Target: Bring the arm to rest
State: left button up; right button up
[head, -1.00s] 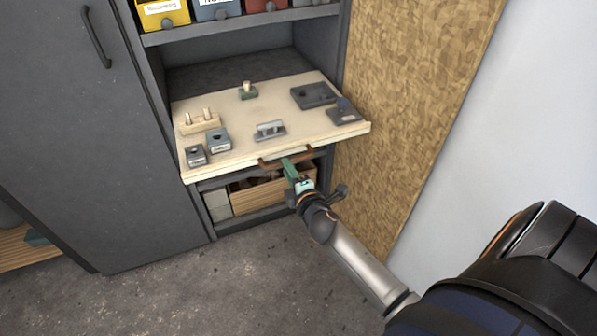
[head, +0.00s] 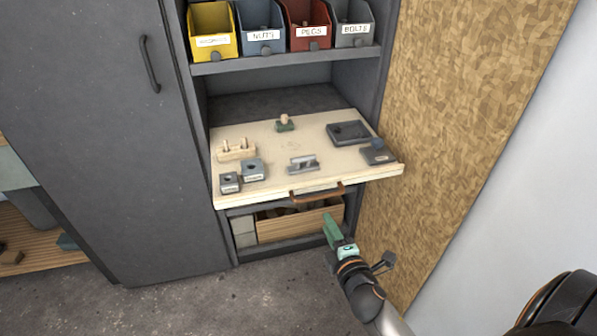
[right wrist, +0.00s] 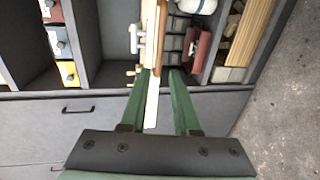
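My right gripper (head: 333,232) is in front of the cabinet, below and right of the brown handle (head: 316,192) of the pull-out board (head: 270,185). It is clear of the handle. In the right wrist view its two green fingers (right wrist: 164,80) stand apart, with nothing held between them; the board's pale edge (right wrist: 152,108) shows behind them. The board is pulled out and carries small parts. My left gripper is not in view.
Above the board stand yellow (head: 212,32), blue (head: 260,30), red (head: 308,28) and grey (head: 352,25) bins. A wooden crate (head: 298,222) sits below the board. A chipboard panel (head: 470,120) rises at right. The concrete floor (head: 200,305) in front is clear.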

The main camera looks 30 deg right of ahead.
pick_arm(q)
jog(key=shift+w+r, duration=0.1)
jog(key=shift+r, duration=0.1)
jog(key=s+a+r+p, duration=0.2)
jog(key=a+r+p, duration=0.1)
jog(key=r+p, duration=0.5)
jog(key=p, duration=0.3)
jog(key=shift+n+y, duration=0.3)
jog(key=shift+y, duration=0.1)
pick_arm(e)
jog(key=s+a+f+m+g+y, duration=0.3)
jog(key=s+a+m+g+y, duration=0.3)
jog(key=s+a+m, duration=0.7)
jog(key=s, duration=0.3)
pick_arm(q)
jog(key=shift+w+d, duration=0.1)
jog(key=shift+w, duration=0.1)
pick_arm(e)
jog(key=shift+f, duration=0.1)
